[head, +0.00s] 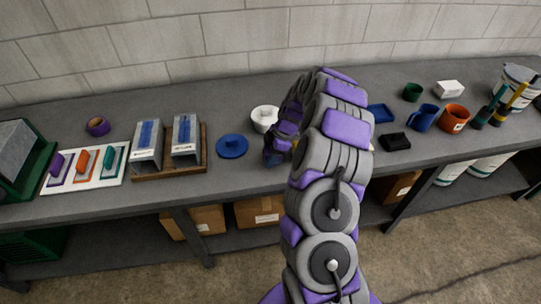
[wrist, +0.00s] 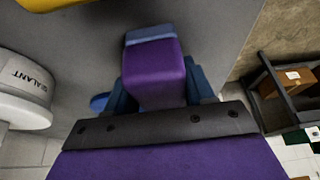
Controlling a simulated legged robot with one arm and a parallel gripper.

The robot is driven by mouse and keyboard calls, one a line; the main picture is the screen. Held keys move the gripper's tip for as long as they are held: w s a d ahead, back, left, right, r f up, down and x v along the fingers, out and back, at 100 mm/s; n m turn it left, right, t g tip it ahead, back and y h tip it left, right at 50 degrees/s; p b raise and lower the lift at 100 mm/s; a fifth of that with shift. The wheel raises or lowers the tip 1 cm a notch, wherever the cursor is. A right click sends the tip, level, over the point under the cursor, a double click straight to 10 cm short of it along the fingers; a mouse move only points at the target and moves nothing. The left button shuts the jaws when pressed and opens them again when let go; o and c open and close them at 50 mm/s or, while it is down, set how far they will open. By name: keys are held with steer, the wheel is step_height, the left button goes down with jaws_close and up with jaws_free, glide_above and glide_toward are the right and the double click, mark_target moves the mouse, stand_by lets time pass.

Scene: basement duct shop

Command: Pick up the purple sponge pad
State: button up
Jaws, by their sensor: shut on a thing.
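The purple sponge pad (wrist: 155,78) shows in the wrist view as a purple block with a blue-grey strip (wrist: 150,34) at its far end. My gripper (wrist: 160,85) is shut on it, with blue fingers on either side. In the head view my gripper (head: 274,155) is near the front edge of the bench, just right of a blue round lid. My arm covers most of it there, and I cannot make out the pad in that view.
The grey bench (head: 232,178) carries a white tub (head: 264,118) behind my gripper and a blue lid (head: 232,146) to its left. Further left are two grey boxes on a wooden tray (head: 204,160). A black block (head: 395,142) and blue tray (head: 381,113) stand right.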

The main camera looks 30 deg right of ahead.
mark_target(268, 152)
step_height(268, 152, up, 3)
steer(key=shift+p, duration=0.4)
steer(key=shift+s+a+r, duration=0.1)
steer(key=shift+s+r, duration=0.1)
steer(key=s+a+p, duration=0.1)
steer(key=s+a, duration=0.3)
steer(key=s, duration=0.2)
steer(key=s+a+r+p, duration=0.1)
steer(key=s+a, duration=0.2)
steer(key=s, duration=0.4)
steer(key=shift+s+a, duration=0.2)
steer(key=shift+a, duration=0.15)
steer(key=shift+r, duration=0.1)
steer(key=o, duration=0.6)
steer(key=c, duration=0.4)
